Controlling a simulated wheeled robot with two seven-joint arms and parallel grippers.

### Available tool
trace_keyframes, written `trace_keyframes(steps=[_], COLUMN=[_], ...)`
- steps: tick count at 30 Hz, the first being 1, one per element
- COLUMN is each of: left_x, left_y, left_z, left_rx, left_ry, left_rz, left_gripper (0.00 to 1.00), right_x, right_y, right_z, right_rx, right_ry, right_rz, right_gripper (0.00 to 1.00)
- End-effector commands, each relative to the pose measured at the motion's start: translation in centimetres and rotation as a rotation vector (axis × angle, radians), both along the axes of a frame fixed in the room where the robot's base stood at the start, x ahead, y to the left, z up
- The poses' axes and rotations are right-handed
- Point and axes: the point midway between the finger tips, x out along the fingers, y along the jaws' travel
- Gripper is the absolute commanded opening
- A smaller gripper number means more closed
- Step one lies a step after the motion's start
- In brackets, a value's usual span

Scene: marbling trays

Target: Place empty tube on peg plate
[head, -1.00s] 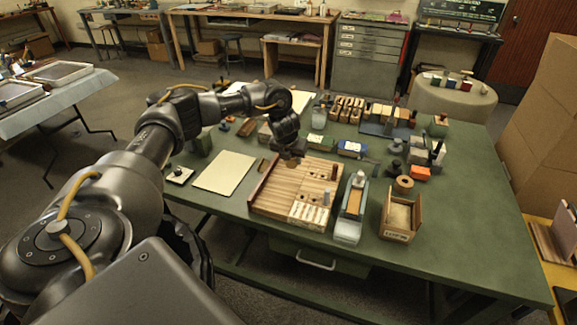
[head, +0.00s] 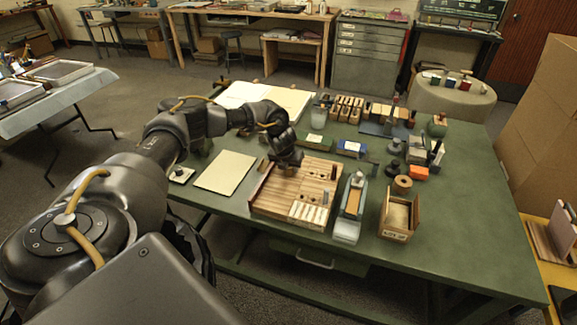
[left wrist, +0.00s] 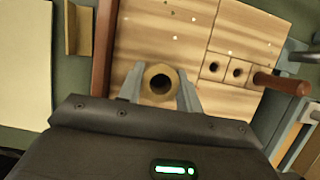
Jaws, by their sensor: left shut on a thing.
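The light wooden plate (head: 310,181) lies on the green table, with a red-brown bar along its left edge. Small holes show in it in the left wrist view (left wrist: 230,28). A short red-brown peg (left wrist: 283,83) sticks out at the plate's right side in that view. My left gripper (head: 287,164) is low over the plate's upper left part. In the left wrist view its fingers are shut on a tan, hollow tube (left wrist: 160,70), seen end-on with a dark opening. Whether the tube touches the plate is not clear. My right gripper is not in view.
A cream sheet (head: 225,172) lies left of the plate. A blue-and-white long holder (head: 351,205) and an open wooden box (head: 397,216) stand to its right. A tan ring-shaped roll (head: 403,184) and dark stamps stand behind the box. The table's right front is clear.

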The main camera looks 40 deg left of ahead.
Motion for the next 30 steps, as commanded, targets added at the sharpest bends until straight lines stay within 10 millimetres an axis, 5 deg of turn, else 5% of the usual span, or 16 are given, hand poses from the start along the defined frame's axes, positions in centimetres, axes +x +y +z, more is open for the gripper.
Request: trace_keyframes(steps=[2, 3, 8, 20, 30], left_x=[0.0, 0.0, 0.0, -0.2, -2.6], left_y=[0.0, 0.0, 0.0, -0.1, -1.0], left_z=[-0.4, -0.3, -0.3, 0.7, 7.0], left_rx=[0.0, 0.0, 0.0, -0.002, 0.001], left_ry=[0.0, 0.0, 0.0, -0.001, -0.005], left_rz=[0.0, 0.0, 0.0, -0.001, -0.003], left_gripper=[0.0, 0.37, 0.57, 0.57, 0.57], right_x=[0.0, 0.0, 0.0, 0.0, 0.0], right_y=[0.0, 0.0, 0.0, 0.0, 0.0], right_z=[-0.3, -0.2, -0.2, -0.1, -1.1], right_rx=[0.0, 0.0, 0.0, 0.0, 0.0], right_ry=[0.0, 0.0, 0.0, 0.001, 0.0], right_rz=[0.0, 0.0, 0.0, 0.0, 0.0], right_gripper=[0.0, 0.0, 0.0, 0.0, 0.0])
